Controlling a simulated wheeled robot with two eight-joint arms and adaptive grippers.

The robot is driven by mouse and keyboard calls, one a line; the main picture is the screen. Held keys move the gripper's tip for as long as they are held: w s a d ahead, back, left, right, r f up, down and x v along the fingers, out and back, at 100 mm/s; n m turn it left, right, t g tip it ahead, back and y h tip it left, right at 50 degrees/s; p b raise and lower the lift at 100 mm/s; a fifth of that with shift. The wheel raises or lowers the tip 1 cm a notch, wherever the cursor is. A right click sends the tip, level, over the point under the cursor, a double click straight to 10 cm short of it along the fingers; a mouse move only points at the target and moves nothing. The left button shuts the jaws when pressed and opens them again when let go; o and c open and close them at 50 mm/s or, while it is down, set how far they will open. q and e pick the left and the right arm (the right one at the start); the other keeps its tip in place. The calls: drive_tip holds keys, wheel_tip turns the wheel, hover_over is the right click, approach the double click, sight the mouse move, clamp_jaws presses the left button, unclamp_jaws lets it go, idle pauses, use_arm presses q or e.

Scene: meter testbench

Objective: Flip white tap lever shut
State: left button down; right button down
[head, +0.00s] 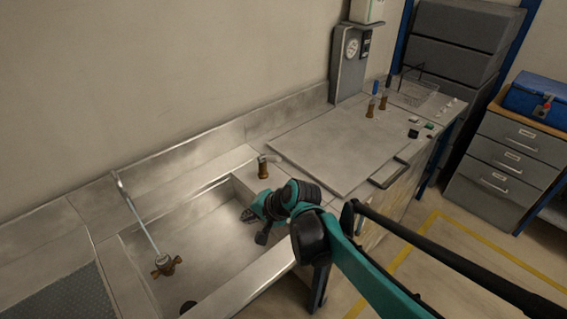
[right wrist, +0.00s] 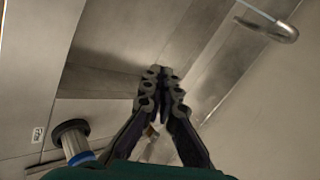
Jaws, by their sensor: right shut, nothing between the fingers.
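The tap with the white lever (head: 263,163) stands on the steel ledge at the sink's back right corner, a brass body with a short pale lever on top. My right gripper (head: 247,215) is over the sink, in front of the tap and a little left of it, apart from it in the head view. It is shut and empty. In the right wrist view its dark fingers (right wrist: 161,72) are together, and a small brass piece (right wrist: 152,131) shows partly behind them; I cannot tell whether it is this tap. My left gripper is out of view.
The steel sink (head: 205,235) has a thin spout (head: 138,215) on its left and a brass cross-shaped fitting (head: 166,265). Taps with a blue lever (head: 375,88) and a dark lever (head: 388,82) stand farther right. A flat bench plate (head: 335,145) lies between.

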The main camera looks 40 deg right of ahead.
drive_tip(key=w+d+m+t+y+p, duration=0.1)
drive_tip(key=w+d+m+t, duration=0.15)
drive_tip(key=d+m, duration=0.35)
drive_tip(key=w+d+m+t, duration=0.1)
drive_tip(key=w+d+m, duration=0.25)
drive_tip(key=d, duration=0.35)
drive_tip(key=m+t+p, duration=0.1)
drive_tip(key=m+t, duration=0.2)
drive_tip(key=m, duration=0.4)
approach(270, 159)
drive_tip(key=shift+h, duration=0.3)
drive_tip(key=s+d, duration=0.1)
drive_tip(key=s, duration=0.1)
drive_tip(key=s+d+f, duration=0.1)
drive_tip(key=s, duration=0.1)
drive_tip(key=shift+s+d+f, duration=0.1)
drive_tip(key=shift+d, duration=0.3)
drive_tip(key=b+x, duration=0.1)
drive_tip(key=x, duration=0.9)
drive_tip(key=shift+b, duration=0.4)
drive_tip(key=shift+a, duration=0.1)
